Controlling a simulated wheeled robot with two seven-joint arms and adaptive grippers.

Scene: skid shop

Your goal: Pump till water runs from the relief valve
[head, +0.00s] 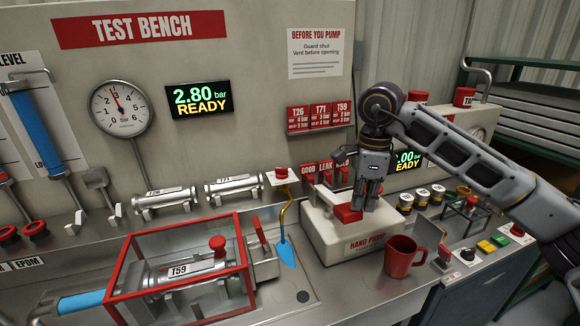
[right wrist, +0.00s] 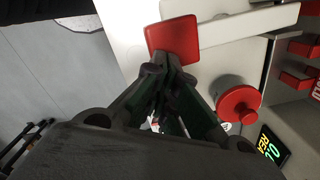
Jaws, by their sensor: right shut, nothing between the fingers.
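The hand pump (head: 360,242) is a white box with a red-ended lever, standing right of centre on the bench. My right gripper (head: 366,207) is shut and empty above it, with its fingertips at the red lever pad (head: 347,213). In the right wrist view the closed fingertips (right wrist: 168,66) overlap the edge of the red pad (right wrist: 172,38); whether they touch it I cannot tell. The relief valve (head: 281,173) has a red cap and a bent brass tube. A pointed light-blue shape (head: 287,253), like water, shows below the tube's end. The display (head: 200,99) reads 2.80 bar READY. My left gripper is out of view.
A red guard frame (head: 242,262) encloses the cylinder tagged T59 (head: 180,270) at front left. Small jars and buttons fill the right side.

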